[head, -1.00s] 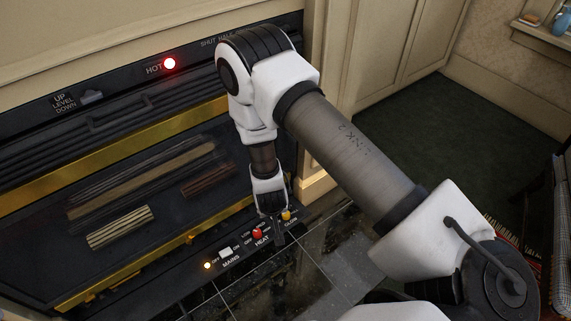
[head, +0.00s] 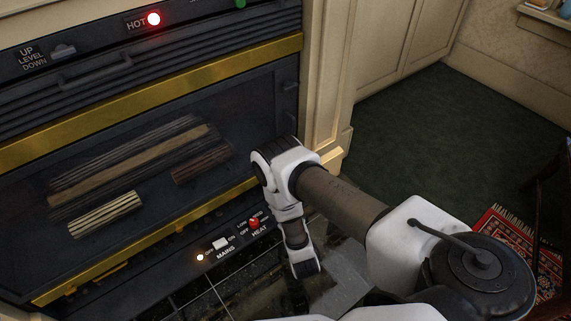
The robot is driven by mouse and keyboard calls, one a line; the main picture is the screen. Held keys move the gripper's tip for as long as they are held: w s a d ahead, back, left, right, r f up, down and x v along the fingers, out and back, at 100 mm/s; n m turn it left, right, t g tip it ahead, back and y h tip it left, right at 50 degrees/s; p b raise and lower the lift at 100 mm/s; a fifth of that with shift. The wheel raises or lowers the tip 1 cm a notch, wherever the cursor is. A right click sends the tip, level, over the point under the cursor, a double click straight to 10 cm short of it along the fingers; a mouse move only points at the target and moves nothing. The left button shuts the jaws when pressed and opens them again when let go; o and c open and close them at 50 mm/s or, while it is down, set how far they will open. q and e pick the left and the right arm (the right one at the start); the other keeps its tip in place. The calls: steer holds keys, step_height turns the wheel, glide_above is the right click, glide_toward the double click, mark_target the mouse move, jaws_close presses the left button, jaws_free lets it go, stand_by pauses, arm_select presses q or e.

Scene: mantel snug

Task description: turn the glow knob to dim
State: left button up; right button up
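The glow knob is not visible now; my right arm covers the panel to the right of the red heat knob (head: 254,223). The heat knob sits on the black control strip at the foot of the fireplace heater (head: 160,112). My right gripper (head: 299,297) points down over the dark tiled hearth, lower right of the heat knob and apart from it. Its fingers are dark and blurred against the hearth, so I cannot tell whether they are open. My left gripper is not in view.
A white mains switch (head: 221,243) and a lit indicator (head: 200,257) sit left of the heat knob. A red HOT lamp (head: 153,19) glows above. The cream surround (head: 326,100) stands close right of the heater. Green carpet (head: 430,135) lies clear beyond.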

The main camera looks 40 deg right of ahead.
steer(key=b+x, duration=0.3)
steer(key=x, duration=0.3)
steer(key=shift+f, duration=0.2)
steer(key=shift+w+d, duration=0.15)
steer(key=shift+w, duration=0.15)
steer(key=shift+r, duration=0.1)
jaws_close()
